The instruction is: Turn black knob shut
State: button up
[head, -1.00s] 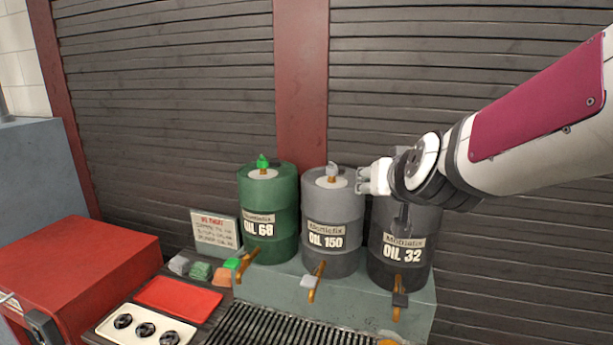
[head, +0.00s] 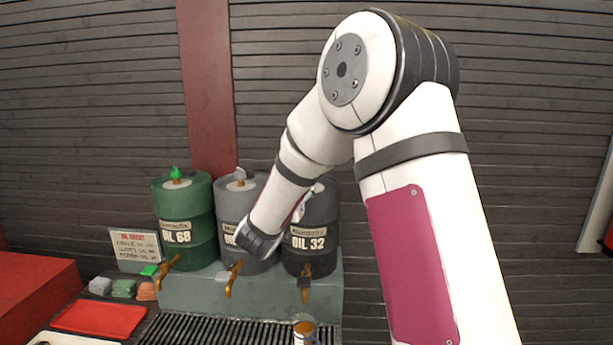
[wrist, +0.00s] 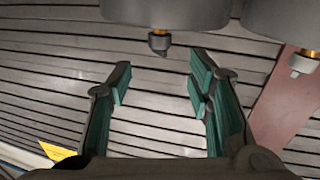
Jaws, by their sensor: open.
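The dark OIL 32 drum (head: 312,228) stands rightmost of three drums in the head view. My arm hides part of the drum's top. In the wrist view, which looks upside down, a dark knob (wrist: 158,42) on a brass stem hangs from a grey drum (wrist: 165,12). My gripper (wrist: 161,80) is open, with green-padded fingers spread on either side below that knob in the picture. Nothing is between the fingers, and they appear apart from the knob. I cannot make out the gripper in the head view.
The green OIL 68 drum (head: 185,220) and grey OIL 150 drum (head: 235,205) stand to the left, close together. A second drum with a light knob (wrist: 303,62) shows in the wrist view. A small container (head: 304,335) stands under the black-handled tap. A red tray (head: 98,319) lies at left.

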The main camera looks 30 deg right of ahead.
jog(key=p+x, duration=0.1)
jog(key=x, duration=1)
jog(key=shift+d, duration=0.1)
grip_shut()
